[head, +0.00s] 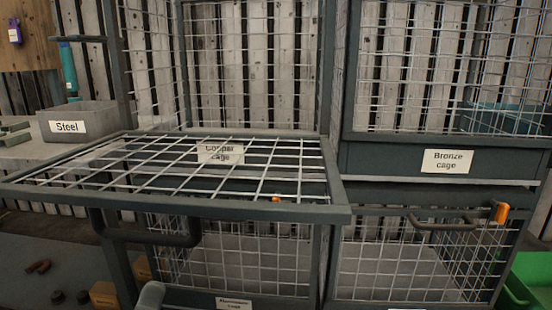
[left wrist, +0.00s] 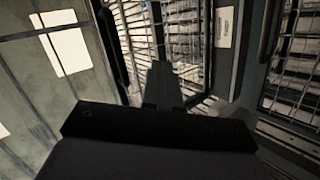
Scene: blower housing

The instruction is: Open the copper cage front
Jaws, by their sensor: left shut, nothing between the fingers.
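The copper cage front (head: 285,208) is a dark-framed wire mesh panel. In the head view it lies folded down, about level, sticking out toward me, and the cage behind it is open. The "Copper cage" label (head: 220,153) shows through its mesh. A dark bar handle (head: 148,240) hangs under its near left part. A grey rounded end of what looks like my left arm shows low in the head view, below the handle. In the left wrist view my left gripper (left wrist: 165,80) is shut and empty, with cage mesh beyond it. My right gripper is not in view.
The bronze cage (head: 370,158) is at right. Lower cages with a handle (head: 443,224) and an orange tab (head: 501,212) are below. A grey Steel bin (head: 90,112) stands at left. A green bin (head: 528,280) is at lower right.

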